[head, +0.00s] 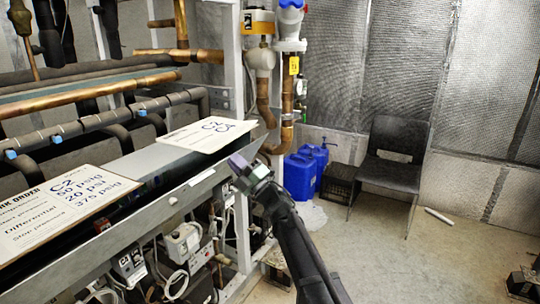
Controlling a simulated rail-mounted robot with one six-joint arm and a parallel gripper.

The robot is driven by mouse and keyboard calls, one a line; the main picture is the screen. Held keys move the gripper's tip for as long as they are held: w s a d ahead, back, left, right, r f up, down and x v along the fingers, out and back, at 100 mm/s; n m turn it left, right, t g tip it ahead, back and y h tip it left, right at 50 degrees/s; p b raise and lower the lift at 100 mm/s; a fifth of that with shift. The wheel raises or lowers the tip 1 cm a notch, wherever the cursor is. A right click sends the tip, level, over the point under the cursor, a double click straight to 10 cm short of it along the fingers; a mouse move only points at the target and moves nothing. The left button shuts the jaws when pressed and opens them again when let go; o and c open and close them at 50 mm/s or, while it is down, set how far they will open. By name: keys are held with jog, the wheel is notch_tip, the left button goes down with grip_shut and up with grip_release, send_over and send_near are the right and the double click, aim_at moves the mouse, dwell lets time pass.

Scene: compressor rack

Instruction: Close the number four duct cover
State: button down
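A long grey duct (120,232) runs along the front of the rack, from the lower left up toward the middle. Its top shows a dark gap with small parts inside, and a grey panel (150,163) slopes behind that gap. No number four label is legible, so I cannot tell which section is number four. My gripper (243,168) is by the duct's far right end, close to its edge. Whether it touches the edge is unclear. Its fingers are small and seen from behind, so their opening does not show.
White cards (65,215) and (210,134) with blue writing lie over the duct. Copper and black pipes (90,90) fill the rack behind. Blue jugs (300,176), a black crate (338,184) and a chair (395,160) stand beyond. The concrete floor (400,255) at right is mostly clear.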

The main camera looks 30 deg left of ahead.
jog(key=shift+p+x, duration=0.5)
jog(key=shift+x, duration=0.9)
jog(key=shift+s+f, duration=0.1)
jog(key=shift+s, duration=0.1)
